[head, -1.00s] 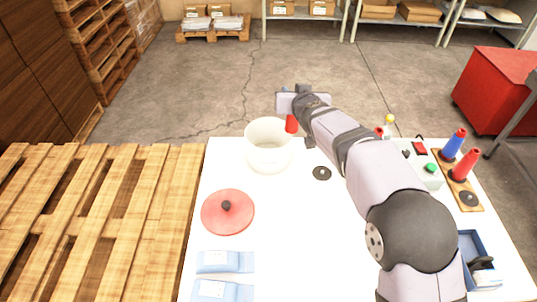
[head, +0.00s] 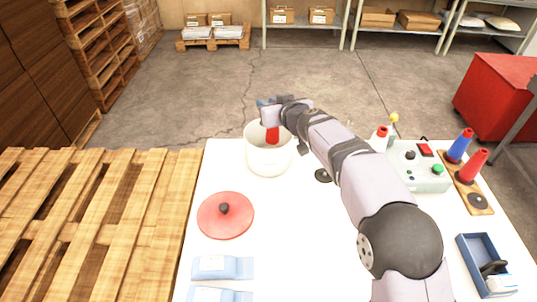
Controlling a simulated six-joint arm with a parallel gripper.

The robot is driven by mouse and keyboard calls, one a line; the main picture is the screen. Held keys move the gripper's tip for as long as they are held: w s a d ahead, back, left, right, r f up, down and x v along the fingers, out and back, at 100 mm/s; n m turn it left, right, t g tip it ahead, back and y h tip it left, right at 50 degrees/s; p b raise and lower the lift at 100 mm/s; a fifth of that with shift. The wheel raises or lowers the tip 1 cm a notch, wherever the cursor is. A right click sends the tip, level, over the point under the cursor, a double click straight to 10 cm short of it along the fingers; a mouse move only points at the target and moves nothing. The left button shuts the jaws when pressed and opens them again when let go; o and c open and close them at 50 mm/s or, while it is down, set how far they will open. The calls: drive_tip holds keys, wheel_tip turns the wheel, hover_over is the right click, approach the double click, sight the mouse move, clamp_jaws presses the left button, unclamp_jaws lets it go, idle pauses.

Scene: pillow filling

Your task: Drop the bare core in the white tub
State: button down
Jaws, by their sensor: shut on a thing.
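The white tub (head: 268,163) stands open at the back left of the white table. My gripper (head: 271,123) is shut on a red core (head: 272,135) and holds it over the tub's mouth. The core hangs down, and its lower end shows against the tub's inner wall. My fingers are mostly hidden by the wrist, and I cannot tell how deep the core reaches.
A red lid with a black knob (head: 226,214) and light blue packets (head: 222,268) lie at left. A button box (head: 418,170), a wooden board (head: 472,195) with blue and red cones, and a blue tray (head: 470,255) stand at right. A black disc (head: 322,175) lies mid-table.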

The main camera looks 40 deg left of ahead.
drive_tip(key=shift+f+b, duration=0.7)
drive_tip(key=shift+f, duration=0.7)
drive_tip(key=c, duration=1.5)
unclamp_jaws()
drive_tip(key=shift+o, duration=0.2)
drive_tip(key=shift+d, duration=0.1)
drive_tip(key=b+v, duration=0.4)
drive_tip(key=v, duration=0.1)
drive_tip(key=shift+s, duration=0.1)
drive_tip(key=shift+b+v, duration=0.45)
drive_tip(key=shift+v, duration=0.65)
